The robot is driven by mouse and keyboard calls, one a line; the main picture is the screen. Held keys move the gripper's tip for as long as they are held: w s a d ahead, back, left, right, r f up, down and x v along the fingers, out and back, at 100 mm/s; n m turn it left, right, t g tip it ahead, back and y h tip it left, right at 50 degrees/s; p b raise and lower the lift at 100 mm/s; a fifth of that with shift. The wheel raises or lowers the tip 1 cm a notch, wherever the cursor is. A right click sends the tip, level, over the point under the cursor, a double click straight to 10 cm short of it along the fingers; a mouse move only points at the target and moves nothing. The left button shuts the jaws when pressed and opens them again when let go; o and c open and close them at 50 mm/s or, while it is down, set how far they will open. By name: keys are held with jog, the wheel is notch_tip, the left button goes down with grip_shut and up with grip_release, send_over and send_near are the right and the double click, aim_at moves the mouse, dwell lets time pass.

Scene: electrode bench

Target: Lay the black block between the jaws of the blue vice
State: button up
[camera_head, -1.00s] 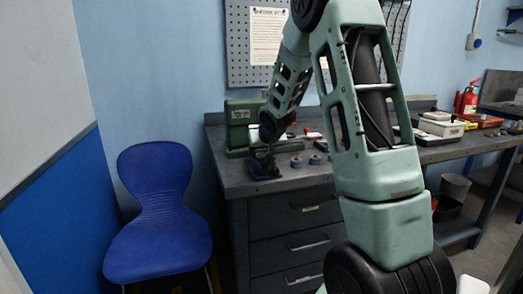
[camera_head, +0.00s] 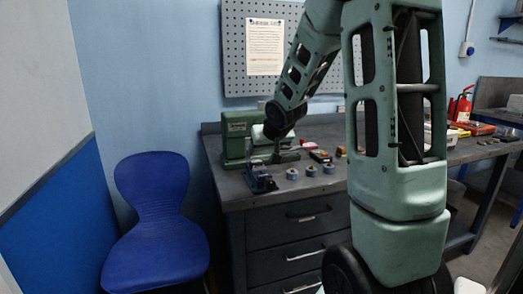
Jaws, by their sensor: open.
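The blue vice (camera_head: 260,178) stands at the front left corner of the grey workbench. My gripper (camera_head: 277,157) is open, behind and to the right of the vice and apart from it. It is small and dark in this view, and I see nothing held in it. I cannot pick out the black block for certain. The top of the vice looks dark, but whether the block lies between its jaws is too small to tell.
A green machine (camera_head: 237,137) stands behind the vice. Several small blue-grey cylinders, one here (camera_head: 292,174), stand to its right. A dark item with red (camera_head: 320,156) lies behind them. A blue chair (camera_head: 155,220) stands left of the bench (camera_head: 235,190).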

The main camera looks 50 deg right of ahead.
jog(key=s+a+f+n+g+y, duration=0.1)
jog(key=s+a+f+n+y, duration=0.15)
jog(key=a, duration=1.25)
jog(key=s+a+f+n+g+y, duration=0.15)
jog(key=a+n, duration=0.25)
jog(key=a, duration=1.1)
jog(key=s+a+f+n+g, duration=0.1)
jog(key=s+a+n+g, duration=0.1)
jog(key=s+a, duration=0.5)
jog(key=s+a+n+g+y, duration=0.1)
jog(key=s+a+n+g, duration=0.2)
jog(key=s, duration=1)
jog(key=a+n, duration=0.2)
jog(key=a, duration=0.3)
jog(key=shift+s+f, duration=0.15)
jog(key=shift+f, duration=0.25)
jog(key=shift+n, duration=0.25)
notch_tip(320, 180, up, 5)
jog(key=p, duration=0.5)
